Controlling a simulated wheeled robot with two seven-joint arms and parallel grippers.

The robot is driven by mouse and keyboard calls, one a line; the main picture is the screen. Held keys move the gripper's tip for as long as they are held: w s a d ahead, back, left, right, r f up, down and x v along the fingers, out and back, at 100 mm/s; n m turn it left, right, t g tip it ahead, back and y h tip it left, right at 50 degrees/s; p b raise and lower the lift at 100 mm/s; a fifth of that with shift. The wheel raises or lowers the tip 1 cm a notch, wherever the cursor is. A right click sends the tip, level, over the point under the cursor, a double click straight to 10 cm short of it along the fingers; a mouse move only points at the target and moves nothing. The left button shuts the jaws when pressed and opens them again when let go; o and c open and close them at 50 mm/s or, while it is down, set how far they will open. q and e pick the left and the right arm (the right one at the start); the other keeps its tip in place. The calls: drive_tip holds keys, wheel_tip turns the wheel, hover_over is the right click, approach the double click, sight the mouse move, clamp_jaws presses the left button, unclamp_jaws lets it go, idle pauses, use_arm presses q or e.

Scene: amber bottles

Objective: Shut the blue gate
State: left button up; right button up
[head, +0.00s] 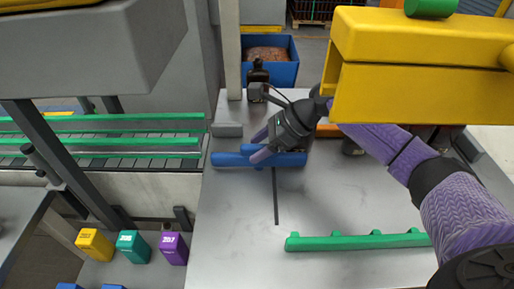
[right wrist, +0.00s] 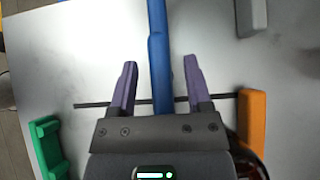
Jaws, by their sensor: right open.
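The blue gate (head: 228,160) is a long blue bar lying left to right across the grey table, near the table's left edge in the head view. In the right wrist view the blue gate (right wrist: 157,30) runs up the picture between my fingers. My right gripper (head: 260,145) is over the bar, its purple fingers apart. In the right wrist view my right gripper (right wrist: 160,78) is open, one finger on each side of the bar, with a gap visible on both sides. Part of the bar is hidden by the gripper. My left gripper is not in view.
A green rail (head: 360,241) and a thin dark line (head: 276,200) are on the table. A grey block (head: 228,130), orange piece (right wrist: 252,125) and dark bottle (head: 258,72) are near the gate. A yellow housing (head: 420,65) is at upper right.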

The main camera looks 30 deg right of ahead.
drive_tip(key=shift+f, duration=0.1)
clamp_jaws()
idle(1.4)
